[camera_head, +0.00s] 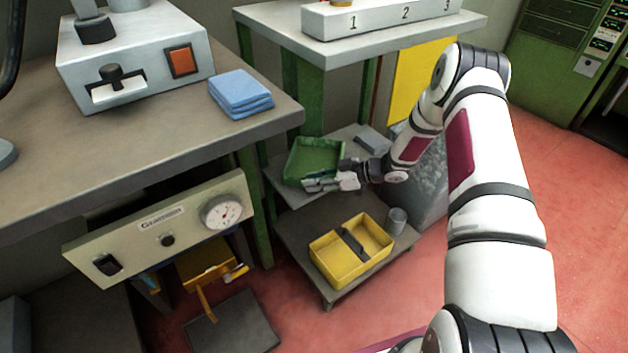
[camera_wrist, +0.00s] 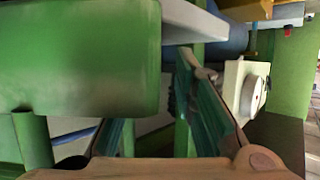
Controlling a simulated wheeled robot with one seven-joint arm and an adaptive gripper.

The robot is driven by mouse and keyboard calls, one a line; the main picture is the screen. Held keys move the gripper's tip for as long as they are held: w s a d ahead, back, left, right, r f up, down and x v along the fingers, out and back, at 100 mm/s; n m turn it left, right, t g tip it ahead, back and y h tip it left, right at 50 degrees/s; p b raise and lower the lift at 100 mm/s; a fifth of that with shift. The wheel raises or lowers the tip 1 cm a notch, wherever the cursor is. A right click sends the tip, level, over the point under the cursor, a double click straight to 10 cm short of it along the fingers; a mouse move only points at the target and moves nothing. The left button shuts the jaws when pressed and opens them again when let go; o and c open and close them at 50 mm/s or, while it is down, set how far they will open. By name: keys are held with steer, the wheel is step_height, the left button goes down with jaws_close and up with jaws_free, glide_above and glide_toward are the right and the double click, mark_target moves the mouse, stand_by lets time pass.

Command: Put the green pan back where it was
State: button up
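The green pan (camera_head: 316,158) is a shallow, open tray at the middle of the head view, on or just above a grey shelf between the benches. My gripper (camera_head: 322,184) is at the pan's near right edge, its fingers pointing left. In the wrist view a large green surface (camera_wrist: 80,55), which looks like the pan's wall, fills the upper left and hides part of one finger. My gripper's fingers (camera_wrist: 160,120) stand apart there, and I see nothing clasped between them. I cannot tell whether they touch the pan.
A yellow divided tray (camera_head: 325,262) and a grey cup (camera_head: 397,220) stand on a low table below. Folded blue cloths (camera_head: 240,92) lie on the left workbench (camera_head: 150,135). A white numbered block (camera_head: 380,18) is on the rear bench. Red floor at right is clear.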

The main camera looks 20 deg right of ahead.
steer(key=p+v, duration=0.3)
steer(key=v, duration=0.8)
steer(key=shift+s+d+r, duration=0.15)
steer(key=shift+d+r, duration=0.05)
steer(key=shift+d, duration=0.15)
steer(key=shift+d, duration=0.1)
